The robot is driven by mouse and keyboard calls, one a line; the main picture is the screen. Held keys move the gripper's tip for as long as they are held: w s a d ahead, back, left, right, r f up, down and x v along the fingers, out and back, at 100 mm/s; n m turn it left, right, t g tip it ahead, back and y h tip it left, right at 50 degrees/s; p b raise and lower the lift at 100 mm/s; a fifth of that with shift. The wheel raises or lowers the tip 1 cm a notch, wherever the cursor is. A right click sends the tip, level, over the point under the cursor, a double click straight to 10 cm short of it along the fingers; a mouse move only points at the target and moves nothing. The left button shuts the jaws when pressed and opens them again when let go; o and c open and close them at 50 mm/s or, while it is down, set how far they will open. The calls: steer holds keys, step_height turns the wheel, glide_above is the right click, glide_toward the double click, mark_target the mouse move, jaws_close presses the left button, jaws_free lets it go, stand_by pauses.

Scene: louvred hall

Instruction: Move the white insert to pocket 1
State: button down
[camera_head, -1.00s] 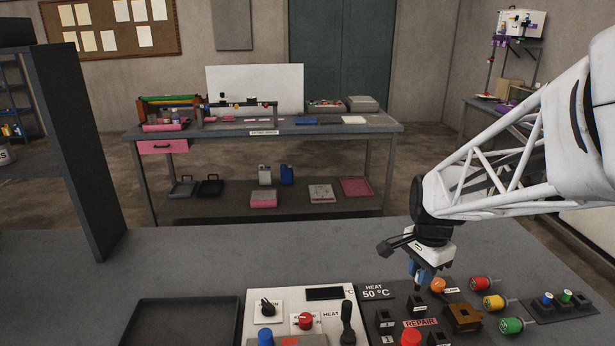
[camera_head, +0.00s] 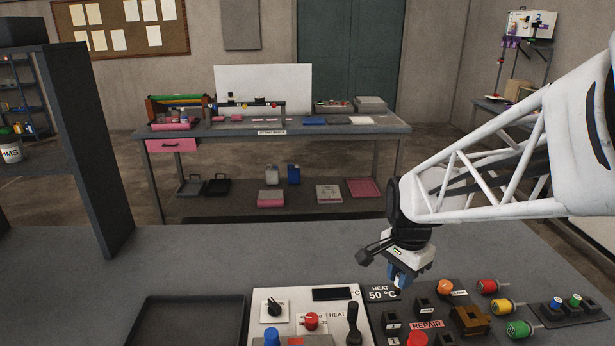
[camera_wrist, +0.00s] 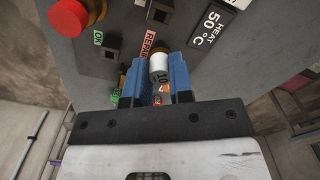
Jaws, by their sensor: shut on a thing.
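My gripper (camera_head: 402,276) has blue fingers and hangs over the dark panel, just above and right of the HEAT 50 °C sign. In the wrist view the fingers (camera_wrist: 165,80) are shut on a white cylindrical insert (camera_wrist: 158,67) with dark markings on its end. The insert is held above the panel; in the head view I cannot make it out between the fingers. A dark socket block (camera_head: 391,321) with a small label, seemingly a 1, below it stands on the panel at left. I take it as pocket 1; it is lower in the picture than my gripper.
Red, yellow and green cylinders lie at right. A control box (camera_head: 290,305) with knobs and a lever and an empty black tray (camera_head: 190,320) are left.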

mark_target(397, 293)
steer(key=shift+f, duration=0.15)
steer(key=shift+f, duration=3.25)
steer(key=shift+f, duration=1.2)
steer(key=c, duration=0.9)
jaws_free()
steer(key=shift+c, duration=0.2)
steer(key=shift+r, duration=0.1)
steer(key=shift+r, duration=2.4)
steer(key=shift+r, duration=0.15)
